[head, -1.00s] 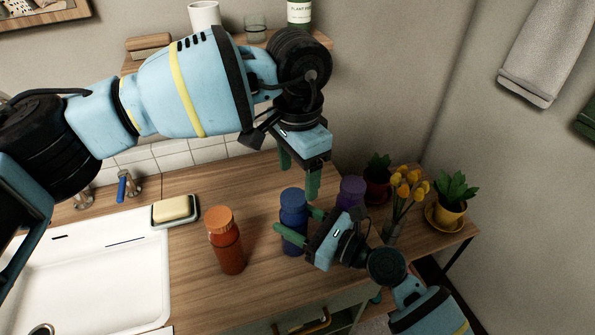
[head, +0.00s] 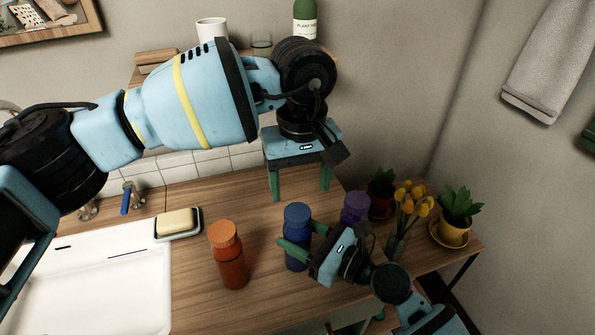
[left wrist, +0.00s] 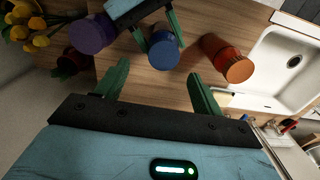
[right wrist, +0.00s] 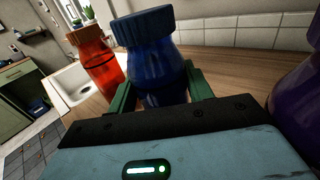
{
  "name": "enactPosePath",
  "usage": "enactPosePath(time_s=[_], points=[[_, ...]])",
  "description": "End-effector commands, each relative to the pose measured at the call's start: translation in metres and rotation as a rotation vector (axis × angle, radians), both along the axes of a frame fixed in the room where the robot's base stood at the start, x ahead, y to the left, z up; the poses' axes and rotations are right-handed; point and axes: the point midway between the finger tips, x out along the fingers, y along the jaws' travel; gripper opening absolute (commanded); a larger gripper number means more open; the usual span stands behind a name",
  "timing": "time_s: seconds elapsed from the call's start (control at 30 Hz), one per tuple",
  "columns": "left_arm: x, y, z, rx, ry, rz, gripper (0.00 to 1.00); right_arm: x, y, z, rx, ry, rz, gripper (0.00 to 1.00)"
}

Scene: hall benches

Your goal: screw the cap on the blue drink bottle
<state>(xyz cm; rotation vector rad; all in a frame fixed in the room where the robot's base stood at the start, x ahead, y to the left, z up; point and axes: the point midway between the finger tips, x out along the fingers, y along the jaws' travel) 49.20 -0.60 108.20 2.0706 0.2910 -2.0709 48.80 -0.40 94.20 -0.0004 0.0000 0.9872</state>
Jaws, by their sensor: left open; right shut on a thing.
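The blue drink bottle (head: 297,252) stands on the wooden counter, with a blue cap (head: 298,212) on its top; whether the cap is tight cannot be told. My right gripper (head: 299,238) is shut around the bottle's body from the right. In the right wrist view the bottle (right wrist: 158,75) is upright between the fingers, its ridged cap (right wrist: 142,27) clear above them. My left gripper (head: 300,193) is open and empty, pointing down above the cap. In the left wrist view the cap (left wrist: 164,52) lies just beyond the gap between its fingers.
An orange bottle (head: 230,262) stands left of the blue one, a purple bottle (head: 355,206) behind right. A soap dish (head: 178,224) and white sink (head: 85,285) are at left. Yellow tulips (head: 408,200) and potted plants are at right.

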Motion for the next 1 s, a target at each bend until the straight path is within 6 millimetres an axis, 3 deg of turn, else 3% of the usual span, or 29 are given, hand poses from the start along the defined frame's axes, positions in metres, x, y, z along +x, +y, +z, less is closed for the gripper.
enactPosePath(time_s=[1.0], points=[[-0.002, 0.004, 0.014, 0.001, 0.001, 1.651, 0.68, 0.000, 0.000, -0.001, 0.000, 0.001, 0.000, 0.00]])
